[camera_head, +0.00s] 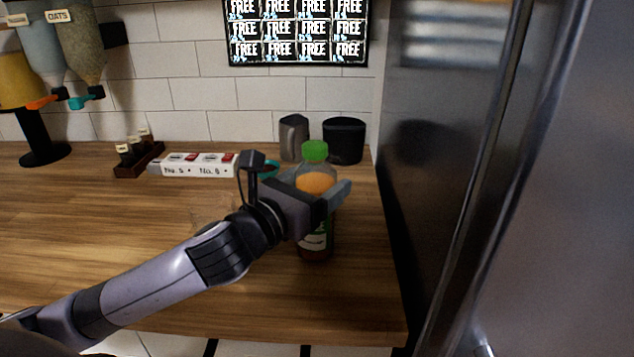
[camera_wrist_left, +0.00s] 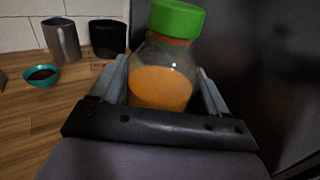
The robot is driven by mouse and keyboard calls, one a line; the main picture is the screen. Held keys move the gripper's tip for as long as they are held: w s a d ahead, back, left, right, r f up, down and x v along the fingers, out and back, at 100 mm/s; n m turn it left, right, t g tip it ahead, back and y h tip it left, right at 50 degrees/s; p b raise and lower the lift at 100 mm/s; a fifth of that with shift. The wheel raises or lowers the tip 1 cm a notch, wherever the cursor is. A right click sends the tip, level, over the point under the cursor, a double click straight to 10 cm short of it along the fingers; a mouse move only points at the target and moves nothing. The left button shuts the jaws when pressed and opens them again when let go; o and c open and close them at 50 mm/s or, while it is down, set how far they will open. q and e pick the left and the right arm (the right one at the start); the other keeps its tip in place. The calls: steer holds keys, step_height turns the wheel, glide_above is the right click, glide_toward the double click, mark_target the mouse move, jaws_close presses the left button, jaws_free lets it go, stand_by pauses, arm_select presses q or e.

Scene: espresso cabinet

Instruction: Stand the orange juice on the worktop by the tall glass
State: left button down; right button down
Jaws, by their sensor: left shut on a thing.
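The orange juice is a clear bottle (camera_head: 315,183) with a green cap and orange contents. It is upright near the right end of the wooden worktop (camera_head: 110,230). My left gripper (camera_head: 335,197) is shut around its middle; its fingers also flank the bottle (camera_wrist_left: 163,85) in the left wrist view. The bottle's base appears at or just above the worktop; I cannot tell whether it touches. A faint clear outline (camera_head: 212,206) shows on the worktop left of my gripper, perhaps the tall glass, partly hidden by my arm. My right gripper is not in view.
A grey pitcher (camera_head: 293,138), a black cup (camera_head: 343,141) and a teal bowl (camera_wrist_left: 42,76) stand behind the bottle. A white labelled box (camera_head: 200,165) and a small wooden rack (camera_head: 138,163) lie further left. A tall dark steel appliance (camera_head: 440,150) borders the right. The front-left worktop is clear.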

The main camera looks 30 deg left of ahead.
arm_select(q)
steer(key=shift+c, duration=1.3)
jaws_free()
steer(key=shift+r, duration=0.2)
steer(key=shift+s+f, duration=0.15)
steer(key=shift+s, duration=0.2)
steer(key=s+a+p, duration=0.1)
steer(key=s+p, duration=0.5)
steer(key=s, duration=0.5)
steer(key=shift+a+p, duration=0.35)
steer(key=shift+p, duration=0.05)
steer(key=shift+s, duration=0.2)
